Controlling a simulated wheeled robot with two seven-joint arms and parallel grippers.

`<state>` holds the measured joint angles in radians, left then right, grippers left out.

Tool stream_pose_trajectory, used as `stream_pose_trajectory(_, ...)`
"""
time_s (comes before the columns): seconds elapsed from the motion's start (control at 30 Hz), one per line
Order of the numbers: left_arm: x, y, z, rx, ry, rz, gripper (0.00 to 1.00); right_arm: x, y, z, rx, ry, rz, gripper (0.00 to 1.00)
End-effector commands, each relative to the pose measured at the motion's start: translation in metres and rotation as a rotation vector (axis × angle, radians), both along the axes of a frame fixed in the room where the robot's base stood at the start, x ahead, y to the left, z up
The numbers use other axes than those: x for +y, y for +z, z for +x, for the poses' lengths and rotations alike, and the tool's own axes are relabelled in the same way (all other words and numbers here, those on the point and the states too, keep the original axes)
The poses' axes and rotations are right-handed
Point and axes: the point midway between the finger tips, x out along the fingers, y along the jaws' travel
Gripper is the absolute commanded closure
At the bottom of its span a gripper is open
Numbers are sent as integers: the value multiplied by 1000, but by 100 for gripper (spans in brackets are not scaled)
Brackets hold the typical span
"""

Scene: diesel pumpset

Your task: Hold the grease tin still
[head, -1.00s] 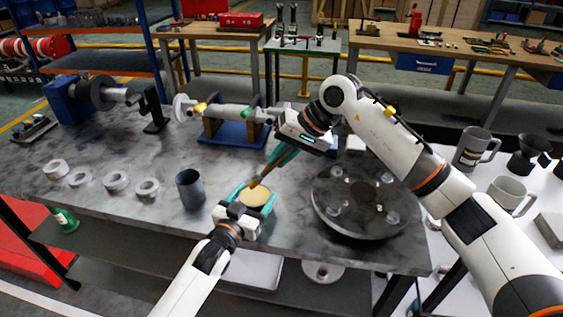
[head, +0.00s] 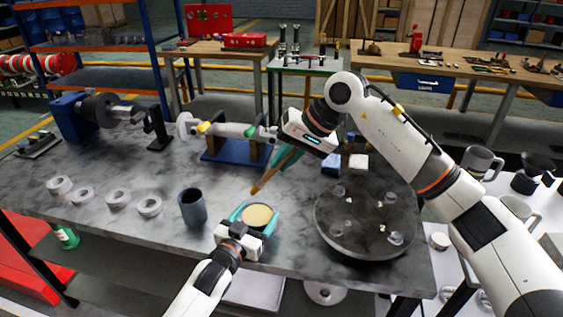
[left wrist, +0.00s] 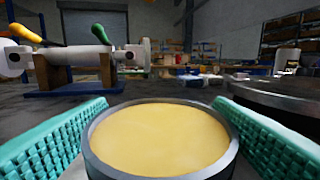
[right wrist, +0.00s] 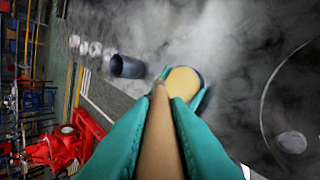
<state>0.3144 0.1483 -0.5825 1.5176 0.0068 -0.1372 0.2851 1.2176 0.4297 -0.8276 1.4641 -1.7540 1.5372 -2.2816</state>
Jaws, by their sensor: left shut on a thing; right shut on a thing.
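The grease tin (head: 257,216) is a round dark tin full of yellow grease, upright at the front edge of the grey table. My left gripper (head: 254,217) is shut around its sides; in the left wrist view the tin (left wrist: 160,140) sits between the two teal pads. My right gripper (head: 285,160) is above and behind the tin, shut on a brown wooden stick-like tool (head: 265,182). In the right wrist view the tool (right wrist: 160,130) points toward the tin (right wrist: 183,83). Its tip appears above the grease, apart from it.
A dark grey cup (head: 192,207) stands left of the tin, with several pale rings (head: 118,200) further left. A round dark plate (head: 365,222) lies to the right. A shaft on a blue stand (head: 235,150) is behind.

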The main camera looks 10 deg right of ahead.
Motion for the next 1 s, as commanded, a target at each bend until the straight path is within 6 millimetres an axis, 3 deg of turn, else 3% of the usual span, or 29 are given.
stream_pose_trajectory(0.17,0,0,0,1,0,-1,57,0,0,0,0,0,0,100)
stream_pose_trajectory(0.2,0,0,0,1,0,-1,20,0,0,0,0,0,0,100)
stream_pose_trajectory(0.33,0,0,0,1,0,-1,0,0,0,0,0,0,0,100)
stream_pose_trajectory(0.67,4,-1,-7,1,0,1,0,0,0,0,0,0,0,100)
stream_pose_trajectory(1.0,38,-2,-64,3,0,1,0,0,0,0,0,0,0,100)
